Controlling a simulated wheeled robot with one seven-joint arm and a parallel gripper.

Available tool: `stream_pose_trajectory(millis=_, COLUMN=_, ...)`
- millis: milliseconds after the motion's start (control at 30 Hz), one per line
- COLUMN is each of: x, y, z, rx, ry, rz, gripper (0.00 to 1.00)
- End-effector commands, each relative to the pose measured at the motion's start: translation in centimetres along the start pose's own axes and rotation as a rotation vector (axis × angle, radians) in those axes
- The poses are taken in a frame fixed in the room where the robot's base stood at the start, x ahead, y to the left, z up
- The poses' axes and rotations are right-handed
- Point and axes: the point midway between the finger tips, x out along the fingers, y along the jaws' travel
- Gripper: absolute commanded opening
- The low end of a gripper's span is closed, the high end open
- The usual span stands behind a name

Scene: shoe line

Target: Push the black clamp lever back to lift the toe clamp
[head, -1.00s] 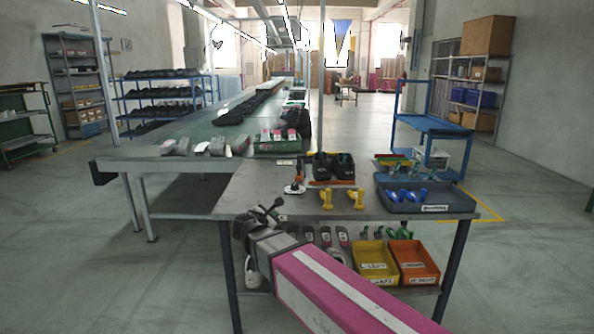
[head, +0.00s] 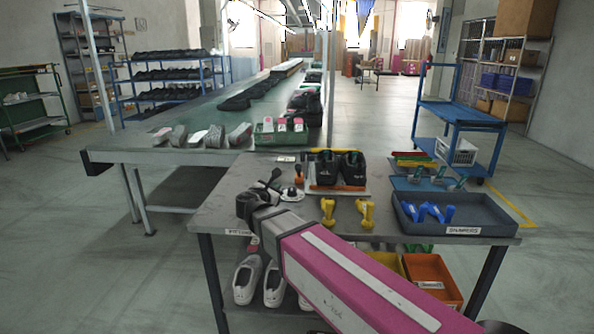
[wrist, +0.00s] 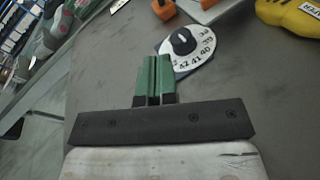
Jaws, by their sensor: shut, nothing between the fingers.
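My gripper (head: 272,182) is over the left part of the grey workbench (head: 225,205). In the wrist view its two green fingers (wrist: 154,68) are shut together with nothing between them. They point at a white size dial (wrist: 190,46) with a black knob, which also shows in the head view (head: 292,195), just right of the gripper. A small orange-topped tool (head: 299,175) stands behind the dial. I cannot make out the black clamp lever or the toe clamp in either view. My gripper and wrist hide part of the bench's left side.
The conveyor (head: 190,123) is behind left. Bare bench lies around the yellow tools.

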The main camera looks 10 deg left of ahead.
Motion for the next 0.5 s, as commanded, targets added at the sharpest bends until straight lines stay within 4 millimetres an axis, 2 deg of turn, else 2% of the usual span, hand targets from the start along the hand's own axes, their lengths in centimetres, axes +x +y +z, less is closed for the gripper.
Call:
stream_pose_trajectory(millis=333, x=0.2, y=0.0, z=0.0, rx=0.0, ry=0.0, rz=0.0, gripper=0.0)
stream_pose_trajectory(millis=500, x=1.8, y=0.1, z=-0.1, rx=0.001, ry=0.0, rz=-0.001, gripper=0.0)
